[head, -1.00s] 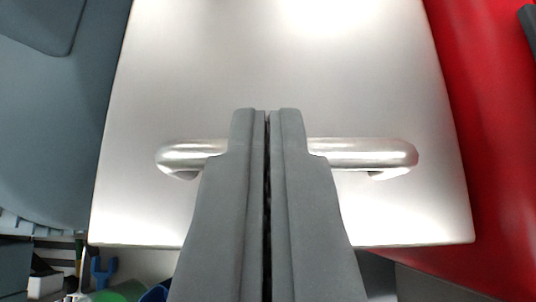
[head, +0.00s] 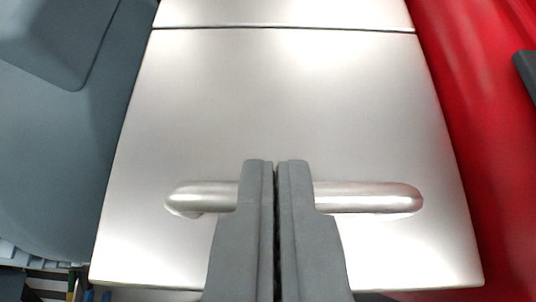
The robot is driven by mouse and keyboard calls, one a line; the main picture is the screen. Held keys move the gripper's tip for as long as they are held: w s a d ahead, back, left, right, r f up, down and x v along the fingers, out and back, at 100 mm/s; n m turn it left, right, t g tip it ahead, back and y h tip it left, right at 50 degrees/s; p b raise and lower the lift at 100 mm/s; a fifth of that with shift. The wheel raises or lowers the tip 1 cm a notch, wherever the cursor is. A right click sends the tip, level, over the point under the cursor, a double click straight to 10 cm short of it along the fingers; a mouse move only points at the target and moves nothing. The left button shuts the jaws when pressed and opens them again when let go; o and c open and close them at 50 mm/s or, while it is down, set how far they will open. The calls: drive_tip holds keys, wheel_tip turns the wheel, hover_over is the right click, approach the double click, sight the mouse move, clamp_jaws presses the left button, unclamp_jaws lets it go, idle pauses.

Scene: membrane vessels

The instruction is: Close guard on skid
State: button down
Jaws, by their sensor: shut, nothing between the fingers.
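The guard is a pale metal panel (head: 285,105) that fills the middle of the view, with its near edge low in the picture. A rounded metal bar handle (head: 375,198) runs across it near that edge. My gripper (head: 275,165) is shut and empty, with its two grey fingers side by side. The fingers cover the middle of the handle. I cannot tell whether they touch it. A dark seam crosses the metal at the top, with another metal strip (head: 285,12) beyond it.
A large blue-grey body (head: 50,150) stands close along the left of the panel. A red curved surface (head: 470,110) runs along the right, with a dark grey part (head: 526,72) at the right edge. Small coloured items show at the lower left, partly cut off.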

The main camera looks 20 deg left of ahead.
drive_tip(key=shift+s+d+f+g, duration=0.15)
drive_tip(key=shift+s+f, duration=0.15)
drive_tip(key=shift+f, duration=0.5)
drive_tip(key=shift+s+f+g, duration=0.15)
drive_tip(key=shift+s+f, duration=0.1)
drive_tip(key=shift+f, duration=0.5)
drive_tip(key=shift+s+d+r, duration=0.35)
drive_tip(key=shift+s+r, duration=0.05)
drive_tip(key=w+a+r+v, duration=0.1)
drive_tip(key=r+v, duration=0.1)
drive_tip(key=v, duration=1.5)
drive_tip(key=s+d+r+m+t+h, duration=0.2)
drive_tip(key=s+d+r+t, duration=0.1)
drive_tip(key=s+d+r, duration=0.2)
drive_tip(key=s+d+r+m+t+h, duration=0.2)
drive_tip(key=s+d+r+t, duration=0.2)
drive_tip(key=s+r, duration=0.5)
drive_tip(key=shift+s+d+r+m+t, duration=0.15)
drive_tip(key=shift+s+d+m+t, duration=0.15)
drive_tip(key=shift+s+d, duration=0.75)
